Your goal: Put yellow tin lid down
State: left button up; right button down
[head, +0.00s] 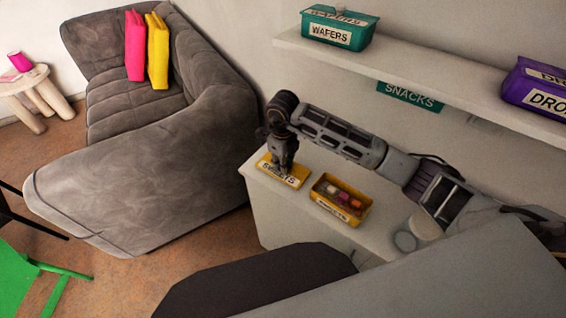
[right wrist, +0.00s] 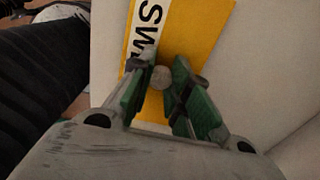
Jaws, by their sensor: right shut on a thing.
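The yellow tin lid (head: 291,180) lies at or just above the left end of the white counter; I cannot tell whether it touches. It has a white label with black letters, and it also shows in the right wrist view (right wrist: 196,28). My right gripper (head: 281,170) points down over it and is shut on its round pale knob (right wrist: 161,77), between green finger pads. The open yellow tin (head: 362,217) stands to the right of the lid on the counter, with several small coloured things inside. My left gripper is not in view.
The white counter (head: 278,225) has its left edge close to the lid. A shelf (head: 420,70) above holds a teal wafers tin (head: 338,28) and a purple tin (head: 537,88). A grey sofa (head: 150,170) stands to the left.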

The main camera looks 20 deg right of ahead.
jog(key=shift+f, duration=0.1)
jog(key=c, duration=1.3)
grip_release()
jog(key=shift+c, duration=0.2)
notch_tip(320, 180, up, 12)
jog(key=b, duration=0.1)
jog(key=shift+a, duration=0.1)
